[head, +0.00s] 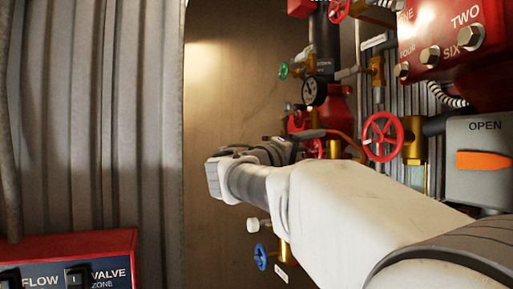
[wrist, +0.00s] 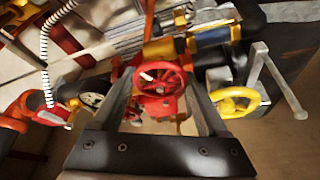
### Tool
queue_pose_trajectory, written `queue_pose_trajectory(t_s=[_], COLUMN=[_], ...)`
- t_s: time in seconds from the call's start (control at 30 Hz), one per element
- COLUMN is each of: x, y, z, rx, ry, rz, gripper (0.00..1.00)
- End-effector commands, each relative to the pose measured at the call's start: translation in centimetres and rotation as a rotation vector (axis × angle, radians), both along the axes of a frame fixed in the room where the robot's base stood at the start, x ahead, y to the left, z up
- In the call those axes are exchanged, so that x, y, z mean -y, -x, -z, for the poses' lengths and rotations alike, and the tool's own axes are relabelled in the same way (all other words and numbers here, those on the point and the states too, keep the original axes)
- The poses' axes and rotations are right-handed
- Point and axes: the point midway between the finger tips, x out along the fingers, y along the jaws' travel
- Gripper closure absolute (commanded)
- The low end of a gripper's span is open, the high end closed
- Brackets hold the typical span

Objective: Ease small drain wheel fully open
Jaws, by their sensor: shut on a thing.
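A small red hand wheel (wrist: 162,90) with spokes sits between the two fingers of my gripper (wrist: 164,76) in the wrist view. The fingers are shut on this wheel, one on each side of its rim. No label shows that names it the drain wheel, and its turn position cannot be read. In the head view my wrist and arm cover most of the gripper, and small red wheels show partly just past it (head: 313,149).
A yellow wheel (wrist: 235,102) and a grey lever (wrist: 277,82) stand close right of my gripper. In the head view are a larger red wheel (head: 383,136), a gauge (head: 313,91), a green wheel (head: 283,71), a blue wheel (head: 261,257) and a red panel (head: 450,35).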

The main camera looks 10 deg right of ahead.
Motion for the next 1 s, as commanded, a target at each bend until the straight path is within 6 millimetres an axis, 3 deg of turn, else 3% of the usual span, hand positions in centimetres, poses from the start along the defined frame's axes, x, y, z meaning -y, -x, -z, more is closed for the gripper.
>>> queue_pose_trajectory(t_s=[0.5,1.0], x=[-0.07,-0.05], y=[-0.06,-0.04], z=[-0.18,0.18], rx=[-0.354,-0.458], ry=[0.069,0.089], rz=[-0.001,-0.001], gripper=[0.8,0.8])
